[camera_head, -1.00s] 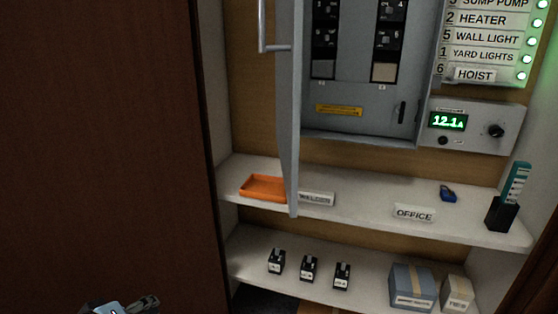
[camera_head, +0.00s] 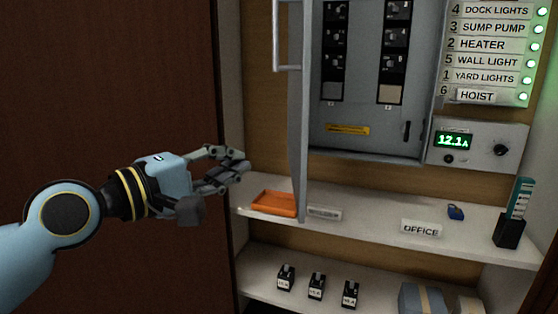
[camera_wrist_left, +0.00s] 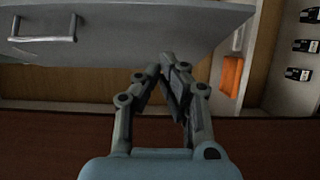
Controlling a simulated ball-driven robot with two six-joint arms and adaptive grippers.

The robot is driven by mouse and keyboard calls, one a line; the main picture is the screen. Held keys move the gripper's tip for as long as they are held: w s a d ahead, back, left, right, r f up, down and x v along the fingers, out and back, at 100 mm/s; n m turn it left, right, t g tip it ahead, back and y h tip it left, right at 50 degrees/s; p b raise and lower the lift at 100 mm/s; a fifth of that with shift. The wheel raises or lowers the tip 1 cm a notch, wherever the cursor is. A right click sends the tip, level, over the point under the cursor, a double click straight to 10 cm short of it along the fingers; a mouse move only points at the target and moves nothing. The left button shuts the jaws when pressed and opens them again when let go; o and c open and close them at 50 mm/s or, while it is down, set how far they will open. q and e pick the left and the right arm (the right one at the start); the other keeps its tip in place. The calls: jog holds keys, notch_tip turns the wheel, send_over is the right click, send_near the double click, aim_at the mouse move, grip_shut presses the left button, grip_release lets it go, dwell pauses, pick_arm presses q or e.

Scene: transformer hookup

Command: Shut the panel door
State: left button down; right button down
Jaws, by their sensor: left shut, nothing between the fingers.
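The grey panel door (camera_head: 298,120) stands open, swung out edge-on from the left side of the grey panel box (camera_head: 365,139), with breakers showing inside. Its bar handle (camera_head: 277,40) is on the door's left-facing side. In the left wrist view the door (camera_wrist_left: 150,30) spans the top, with its handle (camera_wrist_left: 42,38) at the left. My left gripper (camera_head: 242,163) is shut and empty, to the left of the door's lower part and apart from it in the head view. In the left wrist view its fingertips (camera_wrist_left: 167,62) are just below the door's edge. My right gripper is not in view.
An orange tray (camera_head: 275,203) and an OFFICE label (camera_head: 421,229) lie on the upper shelf. Several breakers and a box (camera_head: 423,299) are on the lower shelf. A dark brown wooden panel (camera_head: 110,90) fills the left side. A meter (camera_head: 478,146) is beside the box.

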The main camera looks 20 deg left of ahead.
aim_at(299, 148)
pick_arm(q)
jog(key=shift+w+d, duration=2.9)
jog(key=shift+w, duration=0.05)
jog(key=shift+d, duration=0.1)
